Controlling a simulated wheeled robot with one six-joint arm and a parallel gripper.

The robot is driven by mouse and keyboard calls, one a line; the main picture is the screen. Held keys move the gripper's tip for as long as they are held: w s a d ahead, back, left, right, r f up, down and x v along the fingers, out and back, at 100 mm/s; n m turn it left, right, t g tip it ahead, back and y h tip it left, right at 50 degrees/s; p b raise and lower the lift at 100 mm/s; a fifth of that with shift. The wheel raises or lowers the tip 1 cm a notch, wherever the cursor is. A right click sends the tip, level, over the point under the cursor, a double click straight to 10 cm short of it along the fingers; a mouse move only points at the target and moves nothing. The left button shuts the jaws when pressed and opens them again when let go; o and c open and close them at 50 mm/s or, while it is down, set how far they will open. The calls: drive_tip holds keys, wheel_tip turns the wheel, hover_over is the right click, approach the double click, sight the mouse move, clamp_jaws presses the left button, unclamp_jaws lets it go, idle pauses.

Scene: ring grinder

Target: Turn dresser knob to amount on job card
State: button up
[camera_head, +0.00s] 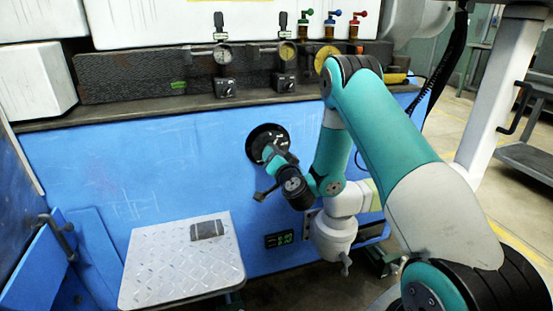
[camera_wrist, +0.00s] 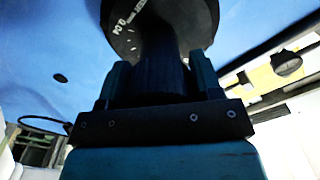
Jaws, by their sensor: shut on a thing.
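The dresser knob is a black round dial (camera_head: 263,135) on the blue machine front; my gripper and wrist partly hide it in the head view. In the wrist view, its dark flange (camera_wrist: 122,18) carries small white marks that I cannot read surely. My gripper (camera_wrist: 157,82) is shut on the knob's dark grip (camera_wrist: 160,62), with a finger on each side. In the head view my gripper (camera_head: 272,154) reaches the dial from the front. A small display (camera_head: 278,240) with green digits, too small to read surely, sits below right of the dial. I cannot identify the job card.
A metal tread plate (camera_head: 165,265) with a small dark rectangular object (camera_head: 208,230) juts out at the lower left. Dial gauges (camera_head: 222,54) and coloured-top fittings (camera_head: 331,22) stand on the ledge above. A black selector knob (camera_wrist: 287,64) shows at right in the wrist view.

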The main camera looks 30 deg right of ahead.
drive_tip(key=m, duration=0.4)
drive_tip(key=shift+f+m, duration=0.1)
drive_tip(key=shift+m, duration=0.2)
drive_tip(key=m, duration=0.4)
drive_tip(key=shift+m, duration=0.4)
drive_tip(key=o, duration=0.9)
drive_tip(key=shift+o, duration=0.2)
